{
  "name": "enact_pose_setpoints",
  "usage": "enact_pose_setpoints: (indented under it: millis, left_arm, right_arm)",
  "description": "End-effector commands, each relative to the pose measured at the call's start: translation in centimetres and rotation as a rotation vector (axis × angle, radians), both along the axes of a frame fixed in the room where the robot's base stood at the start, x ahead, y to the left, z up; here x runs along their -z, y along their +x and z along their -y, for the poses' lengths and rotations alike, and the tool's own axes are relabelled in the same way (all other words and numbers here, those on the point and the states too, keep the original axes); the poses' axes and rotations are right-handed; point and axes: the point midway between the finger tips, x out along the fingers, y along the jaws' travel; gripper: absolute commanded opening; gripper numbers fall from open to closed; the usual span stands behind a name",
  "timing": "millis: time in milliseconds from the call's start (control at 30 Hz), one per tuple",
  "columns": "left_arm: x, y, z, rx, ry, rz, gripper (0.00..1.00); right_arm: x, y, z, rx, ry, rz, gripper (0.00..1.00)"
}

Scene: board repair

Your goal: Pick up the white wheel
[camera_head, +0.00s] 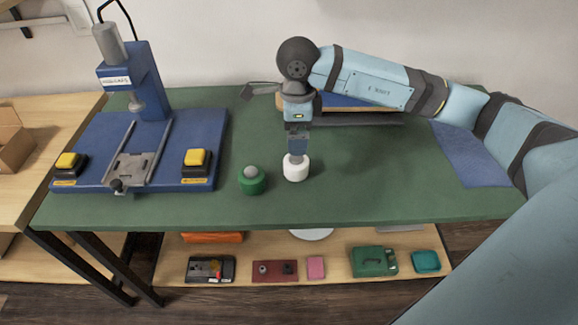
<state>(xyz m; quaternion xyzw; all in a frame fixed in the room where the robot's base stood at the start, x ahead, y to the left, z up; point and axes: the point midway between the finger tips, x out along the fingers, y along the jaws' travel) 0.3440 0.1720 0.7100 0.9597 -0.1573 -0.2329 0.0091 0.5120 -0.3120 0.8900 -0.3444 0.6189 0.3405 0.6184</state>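The white wheel (296,172) stands on the green table mat near the middle of the table. My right gripper (297,153) comes down from above, directly over the wheel, and its fingertips meet or overlap the wheel's top. I cannot tell from this view whether the fingers are closed on it. The wheel appears to rest on the mat. My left gripper is out of view.
A green wheel-like piece (252,184) with a grey top stands close by on the left. A blue press (190,128) with yellow buttons fills the table's left side. A blue mat (470,160) lies at right. The lower shelf (340,268) holds several small items.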

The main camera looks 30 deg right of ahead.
Motion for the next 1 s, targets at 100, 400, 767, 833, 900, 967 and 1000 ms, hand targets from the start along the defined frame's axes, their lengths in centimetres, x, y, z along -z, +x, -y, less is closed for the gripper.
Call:
enact_pose_setpoints:
  millis: [100, 400, 767, 833, 900, 967, 1000]
  left_arm:
    - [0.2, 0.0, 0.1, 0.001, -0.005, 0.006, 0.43]
    - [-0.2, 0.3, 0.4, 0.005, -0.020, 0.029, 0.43]
    - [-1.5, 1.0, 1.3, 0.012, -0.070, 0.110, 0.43]
    - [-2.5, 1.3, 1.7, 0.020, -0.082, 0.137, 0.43]
    - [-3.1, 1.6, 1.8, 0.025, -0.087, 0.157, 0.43]
    - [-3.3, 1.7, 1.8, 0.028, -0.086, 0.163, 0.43]
    - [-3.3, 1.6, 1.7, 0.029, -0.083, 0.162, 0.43]
  right_arm:
    - [2.8, -0.1, 0.0, 0.000, 0.001, -0.004, 0.96]
    - [5.6, 0.0, -0.1, 0.000, 0.004, -0.002, 0.96]
    - [10.1, -0.2, 0.0, -0.001, 0.004, -0.003, 0.96]
    - [10.7, -0.2, 0.0, -0.001, 0.004, -0.002, 0.96]
    - [10.8, -0.2, 0.0, -0.001, 0.005, -0.002, 0.96]
    - [10.8, -0.1, 0.0, -0.001, 0.005, -0.002, 0.96]
    - [10.7, -0.1, 0.0, -0.001, 0.005, -0.002, 0.96]
